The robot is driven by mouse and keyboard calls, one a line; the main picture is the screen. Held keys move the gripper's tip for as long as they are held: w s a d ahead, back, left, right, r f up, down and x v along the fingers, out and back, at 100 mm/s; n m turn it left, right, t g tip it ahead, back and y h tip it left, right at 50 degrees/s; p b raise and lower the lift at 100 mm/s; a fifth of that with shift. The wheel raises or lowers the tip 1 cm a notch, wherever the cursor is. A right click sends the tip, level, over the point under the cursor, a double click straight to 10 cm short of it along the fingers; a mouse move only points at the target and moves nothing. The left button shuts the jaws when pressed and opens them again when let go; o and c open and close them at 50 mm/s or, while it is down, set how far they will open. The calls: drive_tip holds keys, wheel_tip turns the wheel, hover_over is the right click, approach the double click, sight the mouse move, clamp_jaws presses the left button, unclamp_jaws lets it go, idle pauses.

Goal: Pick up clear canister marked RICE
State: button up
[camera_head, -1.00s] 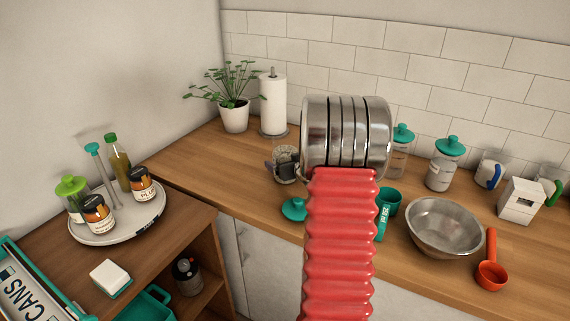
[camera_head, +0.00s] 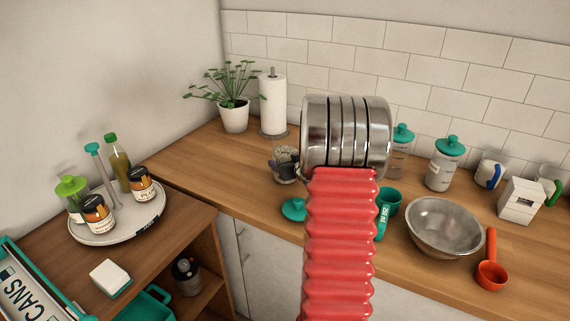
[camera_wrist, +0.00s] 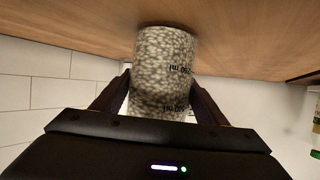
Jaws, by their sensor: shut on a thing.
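A clear canister (camera_wrist: 163,62) full of pale grains shows in the wrist view, upside down in that picture, with dark ml marks on its side. My gripper (camera_wrist: 160,88) is shut on it, one dark finger on each side. No RICE label faces me. The canister (camera_head: 287,163) also shows in the head view, on or just above the counter left of my arm; my arm hides part of that area. Whether its base touches the wood, I cannot tell. A teal lid (camera_head: 294,209) lies on the counter in front of it.
A teal measuring cup (camera_head: 388,202), a steel bowl (camera_head: 444,228) and a red scoop (camera_head: 491,274) stand on the counter (camera_head: 336,218) to the right. Teal-lidded canisters (camera_head: 445,166) stand behind. A paper towel roll (camera_head: 272,102) and potted plant (camera_head: 234,115) are at the back left.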

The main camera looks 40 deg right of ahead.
drive_tip(key=c, duration=0.7)
drive_tip(key=shift+o, duration=0.2)
drive_tip(key=shift+r, duration=0.25)
wheel_tip(320, 180, up, 18)
drive_tip(key=shift+f, duration=0.25)
idle(1.2)
idle(0.9)
